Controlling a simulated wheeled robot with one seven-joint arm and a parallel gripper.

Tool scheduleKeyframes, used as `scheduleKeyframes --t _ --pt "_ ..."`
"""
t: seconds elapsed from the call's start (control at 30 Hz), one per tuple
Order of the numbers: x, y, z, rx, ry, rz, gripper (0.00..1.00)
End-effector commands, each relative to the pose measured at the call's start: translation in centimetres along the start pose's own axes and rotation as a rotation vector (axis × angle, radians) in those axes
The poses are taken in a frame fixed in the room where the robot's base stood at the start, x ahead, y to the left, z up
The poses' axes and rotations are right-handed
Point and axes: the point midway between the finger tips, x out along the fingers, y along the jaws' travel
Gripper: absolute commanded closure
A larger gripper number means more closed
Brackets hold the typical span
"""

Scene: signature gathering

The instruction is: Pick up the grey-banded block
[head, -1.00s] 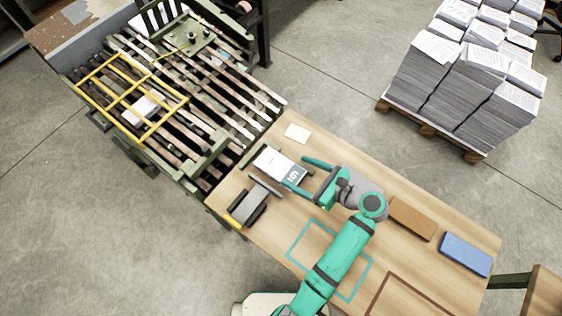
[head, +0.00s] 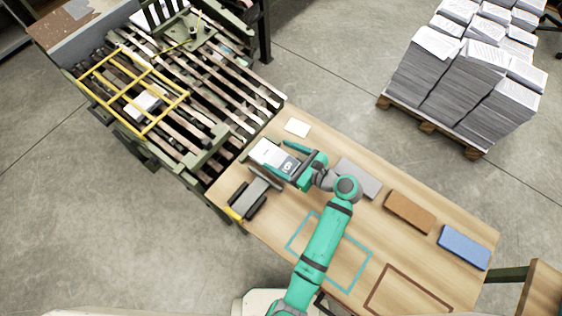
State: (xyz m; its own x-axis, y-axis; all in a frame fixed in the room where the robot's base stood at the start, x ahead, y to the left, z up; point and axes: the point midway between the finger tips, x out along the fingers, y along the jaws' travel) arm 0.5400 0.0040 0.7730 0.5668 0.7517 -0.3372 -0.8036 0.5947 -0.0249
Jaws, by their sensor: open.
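The grey-banded block (head: 264,153), white with a dark grey band bearing a pale mark, lies flat near the left end of the wooden table (head: 325,205). My gripper (head: 275,158) is open. One finger lies along the block's upper side and the other along its lower side, with the banded end between them. Whether the fingers touch the block, and how high they are above the table, I cannot tell. My gripper's body hides part of the right end.
A grey block (head: 360,178), a brown block (head: 409,212) and a blue block (head: 464,247) lie to the right. A dark grey stand (head: 255,193) is close below the banded block. A pale card (head: 297,128) lies above. The teal outline (head: 350,287) and brown outline (head: 410,297) are empty.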

Motion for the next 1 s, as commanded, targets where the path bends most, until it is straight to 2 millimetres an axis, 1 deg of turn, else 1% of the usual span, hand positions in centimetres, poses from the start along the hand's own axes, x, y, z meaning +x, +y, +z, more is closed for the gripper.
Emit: scheduleKeyframes --t 0.03,0.07,0.1,0.17,0.2,0.23,0.3,0.37,0.47,0.5,0.53,0.77,0.8,0.83,0.87,1.0 --pt "1.2 1.5 -2.8 0.019 0.052 0.031 0.27" --pt "1.2 1.4 -2.8 0.019 0.052 0.031 0.34" --pt "1.2 1.4 -2.8 0.019 0.053 0.031 0.44" --pt "1.2 1.4 -2.8 0.019 0.053 0.03 0.58" --pt "1.2 1.4 -2.8 0.019 0.053 0.029 0.68" --pt "1.2 1.4 -2.8 0.019 0.053 0.028 0.75" --pt "1.1 1.3 -2.8 0.02 0.052 0.025 0.85" --pt "1.1 1.2 -2.8 0.02 0.052 0.022 0.87" --pt "1.0 1.1 -2.9 0.021 0.051 0.017 0.87" --pt "0.9 1.0 -2.8 0.021 0.051 0.016 0.92" --pt "0.9 1.0 -2.8 0.021 0.051 0.015 0.93" --pt "0.5 0.7 -2.6 0.022 0.051 0.008 0.94" --pt "0.3 0.7 -2.3 0.021 0.051 0.006 0.94" --pt "0.2 0.6 -2.0 0.021 0.05 0.005 0.98" --pt "0.0 0.6 -1.7 0.022 0.05 0.004 1.0" --pt "-0.9 0.4 0.7 0.022 0.05 0.002 1.0"
